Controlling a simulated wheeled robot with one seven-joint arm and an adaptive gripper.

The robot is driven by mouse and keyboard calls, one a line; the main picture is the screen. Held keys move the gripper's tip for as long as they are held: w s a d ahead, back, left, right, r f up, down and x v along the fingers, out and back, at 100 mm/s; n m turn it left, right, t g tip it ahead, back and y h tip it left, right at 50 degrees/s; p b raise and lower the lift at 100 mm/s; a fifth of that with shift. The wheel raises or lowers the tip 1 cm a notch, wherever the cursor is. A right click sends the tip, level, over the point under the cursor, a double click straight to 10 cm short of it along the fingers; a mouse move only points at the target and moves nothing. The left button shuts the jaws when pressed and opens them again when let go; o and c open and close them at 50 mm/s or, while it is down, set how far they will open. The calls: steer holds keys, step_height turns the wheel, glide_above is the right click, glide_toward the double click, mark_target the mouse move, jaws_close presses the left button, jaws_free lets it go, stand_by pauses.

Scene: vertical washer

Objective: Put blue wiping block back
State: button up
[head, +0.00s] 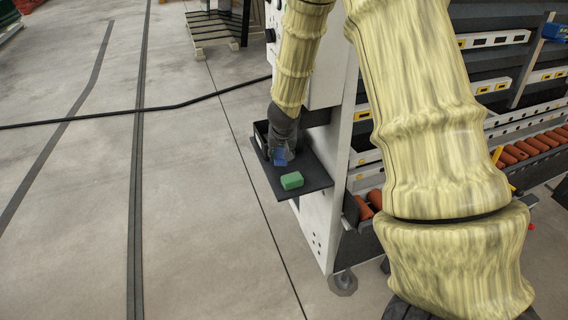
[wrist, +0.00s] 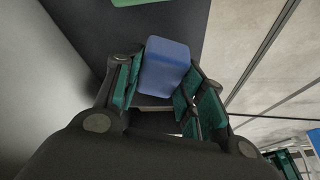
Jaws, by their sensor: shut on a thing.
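The blue wiping block (head: 280,157) is at my gripper (head: 279,150), over the dark shelf (head: 316,178) on the side of the washer. In the wrist view the blue block (wrist: 166,66) sits between the two fingers of my gripper (wrist: 160,85), which is shut on it. A green block (head: 292,180) lies on the shelf, nearer the front; its edge also shows at the top of the wrist view (wrist: 135,2). I cannot tell whether the blue block touches the shelf.
A dark open box (head: 262,138) stands at the back of the shelf beside my gripper. The white washer body (head: 318,215) rises to the right of the shelf. A black cable (head: 170,106) crosses the floor at left.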

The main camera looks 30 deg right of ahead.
mark_target(282, 156)
step_height(282, 156, down, 4)
steer(key=b, duration=0.3)
steer(key=shift+r, duration=0.25)
steer(key=shift+s+d+f+b, duration=0.1)
steer(key=shift+d+b, duration=0.35)
steer(key=shift+b, duration=0.1)
steer(key=shift+f, duration=0.1)
steer(key=o, duration=1)
steer(key=p+v, duration=0.2)
steer(key=v, duration=1)
steer(key=shift+p, duration=0.4)
